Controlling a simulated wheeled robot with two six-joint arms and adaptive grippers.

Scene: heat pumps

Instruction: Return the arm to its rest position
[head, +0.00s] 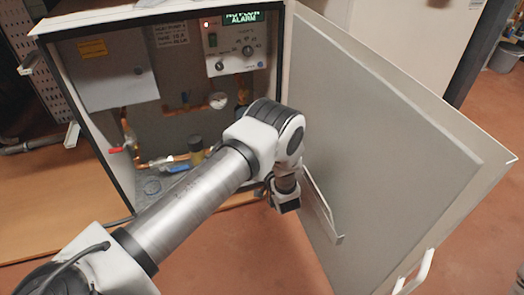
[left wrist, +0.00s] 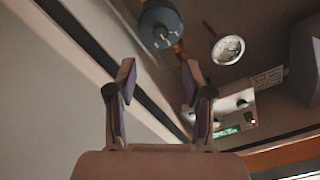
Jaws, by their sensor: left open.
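My left arm (head: 195,195) reaches from the lower left across the front of an open grey cabinet (head: 115,205). Its wrist is bent down beside the open door (head: 375,140). In the head view I cannot make out the fingers. In the left wrist view my left gripper (left wrist: 159,82) is open, with nothing between its two fingers. Beyond the fingers are a dark blue round part (left wrist: 160,25) and a white-faced gauge (left wrist: 228,49). My right gripper is not in view.
The control panel (head: 235,50) carries a green display (head: 243,18) reading an alarm, its first words blurred. Inside are copper pipes, a red-handled valve (head: 117,150) and a gauge (head: 218,100). The open door fills the right side, with a white handle (head: 415,272). Reddish floor lies below.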

